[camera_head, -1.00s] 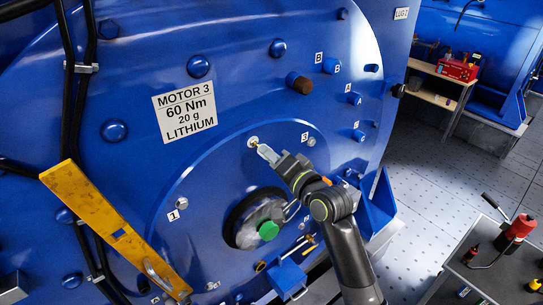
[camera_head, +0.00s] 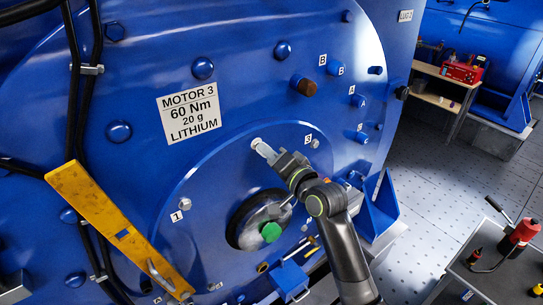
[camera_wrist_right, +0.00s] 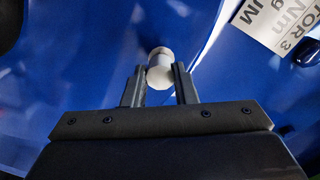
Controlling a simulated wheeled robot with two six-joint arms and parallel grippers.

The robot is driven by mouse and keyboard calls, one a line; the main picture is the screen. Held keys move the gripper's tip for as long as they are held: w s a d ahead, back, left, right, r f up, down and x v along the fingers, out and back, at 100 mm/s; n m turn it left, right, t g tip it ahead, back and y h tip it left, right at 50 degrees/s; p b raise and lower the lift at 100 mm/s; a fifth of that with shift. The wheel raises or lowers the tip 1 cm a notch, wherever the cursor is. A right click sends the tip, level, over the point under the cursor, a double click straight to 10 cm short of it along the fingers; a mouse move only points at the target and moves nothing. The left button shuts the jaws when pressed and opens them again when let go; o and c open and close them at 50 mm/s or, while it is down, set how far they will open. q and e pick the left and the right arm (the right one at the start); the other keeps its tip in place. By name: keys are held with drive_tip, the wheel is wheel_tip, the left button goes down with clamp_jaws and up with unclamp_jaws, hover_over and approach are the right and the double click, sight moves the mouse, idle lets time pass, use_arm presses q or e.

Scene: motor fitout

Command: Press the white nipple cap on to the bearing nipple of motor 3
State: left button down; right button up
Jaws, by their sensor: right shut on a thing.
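Motor 3 is the large blue housing with a white plate (camera_head: 190,115) reading "MOTOR 3, 60 Nm, 20 g, LITHIUM". My right gripper (camera_head: 269,154) is at the raised round cover, just left of the label "3". In the right wrist view its two fingers (camera_wrist_right: 160,88) are shut on the white nipple cap (camera_wrist_right: 160,74), with a white rounded part at its far end. The cap is close against the blue face. The bearing nipple is hidden behind cap and fingers, so I cannot tell how far the cap sits on it. My left gripper is out of view.
A yellow bar (camera_head: 110,225) crosses the motor's lower left, near black cables (camera_head: 82,130). A green-centred shaft end (camera_head: 271,232) is below my gripper. A grey bench with a red tool (camera_head: 522,230) stands at right.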

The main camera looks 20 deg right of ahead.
drive_tip(key=shift+w+a, duration=0.15)
drive_tip(key=shift+w, duration=0.35)
drive_tip(key=o, duration=1)
drive_tip(key=shift+o, duration=0.2)
drive_tip(key=b+v, duration=0.3)
drive_tip(key=v, duration=1.4)
drive_tip(key=shift+b, duration=0.4)
drive_tip(key=shift+s+f, duration=0.1)
drive_tip(key=shift+s, duration=0.05)
